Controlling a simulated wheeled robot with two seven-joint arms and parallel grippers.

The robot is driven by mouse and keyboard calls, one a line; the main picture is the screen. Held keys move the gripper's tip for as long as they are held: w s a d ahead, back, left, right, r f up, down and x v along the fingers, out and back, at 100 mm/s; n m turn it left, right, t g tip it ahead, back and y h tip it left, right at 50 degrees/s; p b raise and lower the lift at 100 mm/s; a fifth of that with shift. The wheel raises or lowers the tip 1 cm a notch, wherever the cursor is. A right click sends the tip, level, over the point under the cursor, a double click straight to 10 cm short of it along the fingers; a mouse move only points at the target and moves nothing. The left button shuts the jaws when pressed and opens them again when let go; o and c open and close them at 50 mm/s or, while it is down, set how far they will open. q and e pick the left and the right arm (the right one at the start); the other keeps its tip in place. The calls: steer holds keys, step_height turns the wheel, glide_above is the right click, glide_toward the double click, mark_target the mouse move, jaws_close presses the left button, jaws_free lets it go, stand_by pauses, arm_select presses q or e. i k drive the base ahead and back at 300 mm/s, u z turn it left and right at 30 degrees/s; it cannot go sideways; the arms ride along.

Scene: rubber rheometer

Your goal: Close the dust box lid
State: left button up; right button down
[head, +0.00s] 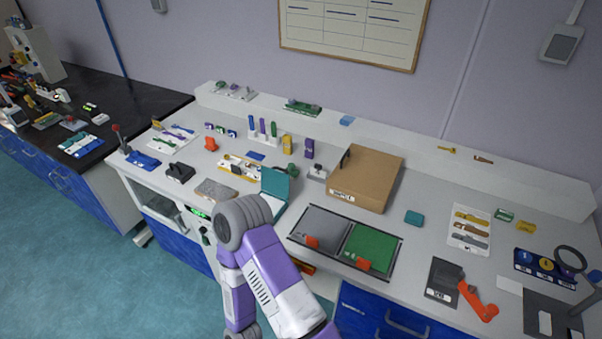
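A small teal box with a raised flap (277,184) stands on the white bench left of centre; the flap looks like an open lid. My arm partly covers its front. A larger brown box (371,176) with a white label and a dark handle-like part on its left side stands to the right, and its top looks closed. The labels are too small to read, so I cannot tell for sure which is the dust box. One purple and white arm of mine rises from the bottom middle, its grey joint near the teal box. Neither gripper shows.
Grey and green mats (374,248) with orange pieces lie in front of the brown box. A small teal block (414,217), a tool card (469,227) and a magnifier (570,258) are to the right. Several small tools crowd the left. Blue drawers (382,315) are below the bench.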

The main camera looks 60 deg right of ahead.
mark_target(273, 182)
steer(key=z, duration=1.25)
steer(key=i, duration=0.1)
steer(key=u, duration=0.1)
